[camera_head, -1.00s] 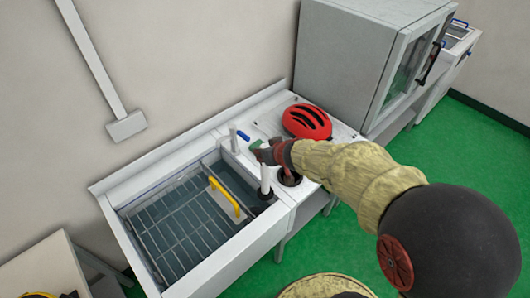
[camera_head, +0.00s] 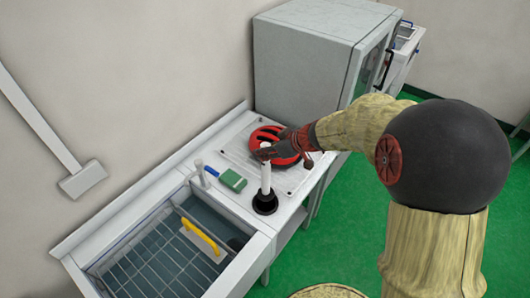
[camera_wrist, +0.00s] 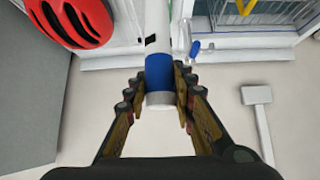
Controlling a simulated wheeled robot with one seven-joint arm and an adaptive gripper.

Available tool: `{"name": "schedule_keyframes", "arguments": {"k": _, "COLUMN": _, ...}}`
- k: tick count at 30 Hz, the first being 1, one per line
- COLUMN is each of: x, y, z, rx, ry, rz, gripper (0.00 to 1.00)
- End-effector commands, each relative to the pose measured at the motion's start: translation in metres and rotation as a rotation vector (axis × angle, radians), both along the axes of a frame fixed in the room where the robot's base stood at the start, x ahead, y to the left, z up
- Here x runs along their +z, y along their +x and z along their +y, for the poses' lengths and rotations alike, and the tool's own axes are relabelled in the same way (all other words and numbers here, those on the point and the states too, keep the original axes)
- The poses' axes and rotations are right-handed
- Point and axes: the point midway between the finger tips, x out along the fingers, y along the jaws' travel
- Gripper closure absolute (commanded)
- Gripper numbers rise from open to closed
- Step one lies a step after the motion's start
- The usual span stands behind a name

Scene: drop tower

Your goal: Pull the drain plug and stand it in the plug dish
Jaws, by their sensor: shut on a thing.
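The drain plug (camera_head: 266,178) is a white upright tube with a wide black foot, and in the wrist view its blue band (camera_wrist: 159,72) shows near its end. My gripper (camera_head: 270,152) is shut on the upper part of the tube; in the wrist view its fingers (camera_wrist: 160,92) press on both sides of it. The black foot (camera_head: 265,204) is over the counter just right of the basin. The plug dish is not seen apart from the foot, and I cannot tell whether the foot rests or hovers. The dark drain area (camera_head: 237,243) shows in the basin's right corner.
A tap (camera_head: 200,172), a green sponge (camera_head: 232,180) and a red helmet (camera_head: 264,138) are close by on the counter. A large grey cabinet (camera_head: 305,80) stands behind.

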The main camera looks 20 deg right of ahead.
Motion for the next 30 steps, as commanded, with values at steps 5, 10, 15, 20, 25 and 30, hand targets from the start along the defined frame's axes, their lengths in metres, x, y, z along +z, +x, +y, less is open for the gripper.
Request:
{"name": "schedule_keyframes", "arguments": {"k": 5, "x": -0.013, "y": 0.000, "z": 0.000, "rx": 0.001, "ry": 0.001, "rz": 0.002, "gripper": 1.00}}
{"name": "schedule_keyframes", "arguments": {"k": 10, "x": -0.030, "y": 0.000, "z": 0.000, "rx": 0.001, "ry": 0.001, "rz": 0.002, "gripper": 1.00}}
{"name": "schedule_keyframes", "arguments": {"k": 15, "x": -0.045, "y": 0.000, "z": 0.001, "rx": 0.001, "ry": 0.002, "rz": 0.001, "gripper": 1.00}}
{"name": "schedule_keyframes", "arguments": {"k": 20, "x": -0.053, "y": 0.000, "z": 0.000, "rx": 0.001, "ry": 0.001, "rz": 0.001, "gripper": 1.00}}
{"name": "schedule_keyframes", "arguments": {"k": 25, "x": -0.056, "y": 0.000, "z": 0.000, "rx": 0.001, "ry": 0.001, "rz": 0.000, "gripper": 1.00}}
{"name": "schedule_keyframes", "arguments": {"k": 30, "x": -0.056, "y": 0.000, "z": 0.000, "rx": 0.001, "ry": 0.001, "rz": 0.000, "gripper": 1.00}}
